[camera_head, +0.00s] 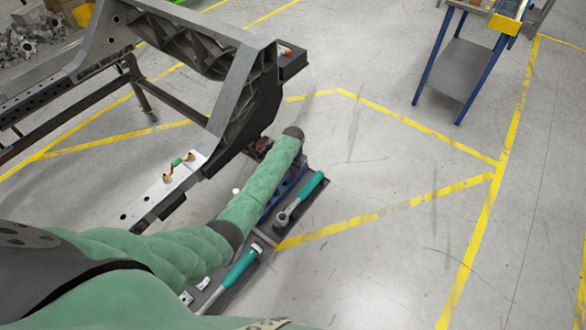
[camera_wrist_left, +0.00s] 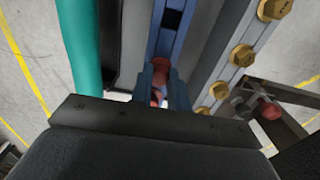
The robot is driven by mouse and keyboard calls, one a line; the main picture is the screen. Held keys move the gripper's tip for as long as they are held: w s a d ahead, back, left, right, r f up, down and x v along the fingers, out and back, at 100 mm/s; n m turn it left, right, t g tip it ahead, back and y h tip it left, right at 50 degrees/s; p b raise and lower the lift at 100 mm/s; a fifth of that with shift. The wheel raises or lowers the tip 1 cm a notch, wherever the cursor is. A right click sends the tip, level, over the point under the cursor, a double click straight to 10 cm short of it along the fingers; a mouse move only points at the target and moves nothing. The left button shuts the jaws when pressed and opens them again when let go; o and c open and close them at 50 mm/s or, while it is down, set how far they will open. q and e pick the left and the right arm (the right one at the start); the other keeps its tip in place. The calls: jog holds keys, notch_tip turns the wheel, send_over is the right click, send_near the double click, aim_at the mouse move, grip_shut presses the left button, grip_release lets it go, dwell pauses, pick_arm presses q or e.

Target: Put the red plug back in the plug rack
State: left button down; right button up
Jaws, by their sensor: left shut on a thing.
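The red plug (camera_wrist_left: 161,70) is between the fingers of my left gripper (camera_wrist_left: 161,88) in the left wrist view. The gripper is shut on it. The blue plug rack (camera_wrist_left: 174,32) runs straight ahead of the fingers, with a dark square opening in its top beyond the plug. I cannot tell whether the plug touches the rack. In the head view the blue rack (camera_head: 288,184) shows beside my green left forearm, which hides part of it. The left fingers are hidden behind the wrist there. My right gripper is not in view.
A teal-handled ratchet (camera_head: 300,199) and another teal-handled tool (camera_head: 236,272) lie in the dark tray beside the rack. The grey chassis frame (camera_head: 228,105) stands close to the left. Gold bolts (camera_wrist_left: 243,55) and a red-tipped clamp (camera_wrist_left: 268,109) are right of the fingers.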

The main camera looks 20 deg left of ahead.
pick_arm(q)
jog(key=shift+f, duration=0.55)
jog(key=c, duration=1.3)
grip_release()
